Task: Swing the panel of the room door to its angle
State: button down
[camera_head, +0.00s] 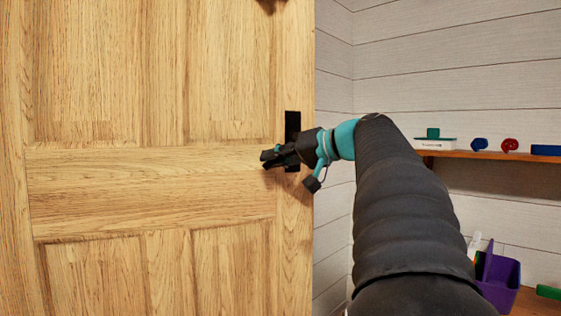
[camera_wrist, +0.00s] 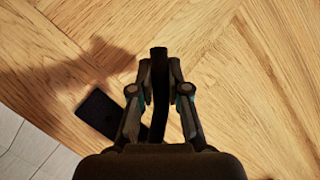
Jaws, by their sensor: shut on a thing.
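The room door panel (camera_head: 150,190) is light wood and fills the left half of the head view. It also fills most of the wrist view (camera_wrist: 240,60). A black handle plate (camera_head: 292,122) is fixed near the panel's right edge. My gripper (camera_head: 272,158) is at this plate, its fingers over the handle. In the wrist view a dark handle bar (camera_wrist: 158,85) lies between the two fingers of my gripper (camera_wrist: 159,75), and the jaws are shut on it. Part of the black plate (camera_wrist: 98,113) shows at the left there. The hinge side is not clearly seen.
White plank walls (camera_head: 460,60) stand right of the door. A wooden shelf (camera_head: 490,155) there holds several small items, including a red one (camera_head: 510,145) and a blue one (camera_head: 479,144). Below is a purple container (camera_head: 498,280) on a wooden surface, with a green item (camera_head: 549,292) beside it.

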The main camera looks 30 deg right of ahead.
jog(key=shift+s+f, duration=0.25)
jog(key=shift+s, duration=0.15)
jog(key=shift+d, duration=0.1)
jog(key=c, duration=1.2)
grip_release()
jog(key=shift+d, duration=0.15)
jog(key=shift+o, duration=0.3)
jog(key=v, duration=1.2)
